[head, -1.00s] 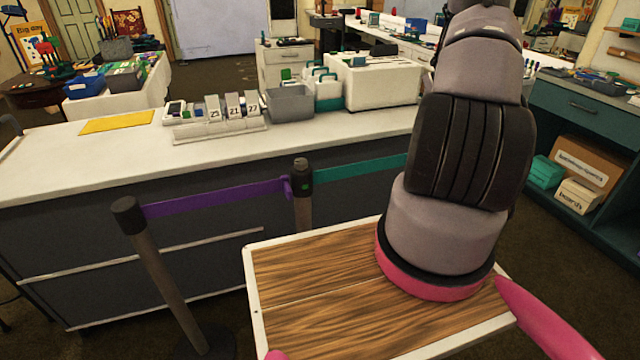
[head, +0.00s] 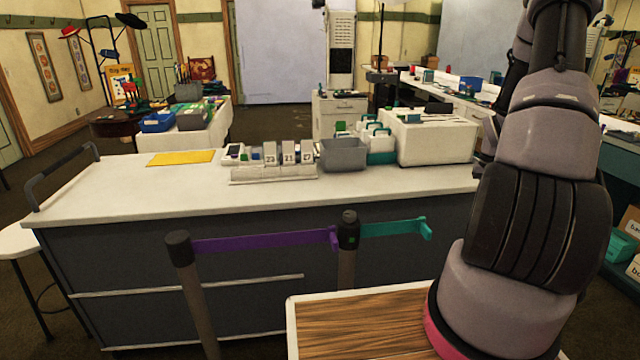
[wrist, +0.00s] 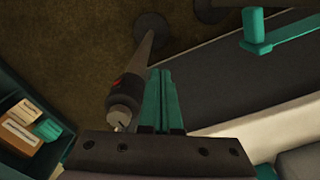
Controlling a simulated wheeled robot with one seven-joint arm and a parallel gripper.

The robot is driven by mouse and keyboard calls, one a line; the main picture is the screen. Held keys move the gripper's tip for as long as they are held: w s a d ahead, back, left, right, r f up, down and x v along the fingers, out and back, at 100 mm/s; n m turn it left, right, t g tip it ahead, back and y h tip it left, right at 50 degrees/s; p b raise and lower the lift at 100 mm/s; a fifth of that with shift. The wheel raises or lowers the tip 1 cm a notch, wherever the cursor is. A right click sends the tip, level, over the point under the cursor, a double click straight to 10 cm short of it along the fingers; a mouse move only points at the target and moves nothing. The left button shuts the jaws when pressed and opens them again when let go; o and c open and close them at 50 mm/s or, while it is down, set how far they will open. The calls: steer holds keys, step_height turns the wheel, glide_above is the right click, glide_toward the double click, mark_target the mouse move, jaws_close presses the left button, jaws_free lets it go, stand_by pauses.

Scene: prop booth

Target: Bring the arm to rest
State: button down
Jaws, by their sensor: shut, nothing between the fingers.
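My gripper (wrist: 162,100) shows in the wrist view as two teal fingers lying side by side, shut with nothing between them. It hangs above the carpeted floor (wrist: 60,60), beside a dark post (wrist: 125,100) seen from above. I cannot tell the exact gap to the post. In the head view my grey arm rises at the right and its upper end leaves the top of the picture; the gripper does not clearly show there.
A long counter (head: 110,195) stands ahead, bearing a yellow sheet (head: 180,157), a number-card rack (head: 275,172), a grey bin (head: 343,155) and a white box (head: 437,140). Barrier posts with a purple strap (head: 265,241) and a teal strap (head: 392,228) stand before it.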

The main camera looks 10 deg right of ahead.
steer(key=a+r+t, duration=0.1)
steer(key=a+r, duration=0.5)
steer(key=r, duration=0.3)
steer(key=s+a+r+t, duration=0.1)
steer(key=a+r, duration=0.5)
steer(key=r, duration=0.3)
steer(key=a+r+t, duration=0.1)
steer(key=a+r, duration=0.4)
steer(key=r, duration=0.4)
steer(key=s+a+r+t+y, duration=0.1)
steer(key=s+a+r+t, duration=0.1)
steer(key=s+a+r, duration=0.4)
steer(key=s+a+r+n+t+y, duration=0.1)
steer(key=s+a+r+t, duration=0.1)
steer(key=s+a+r, duration=0.4)
steer(key=s+a, duration=0.4)
steer(key=s, duration=0.1)
steer(key=shift+s+a, duration=0.25)
steer(key=shift+a, duration=0.15)
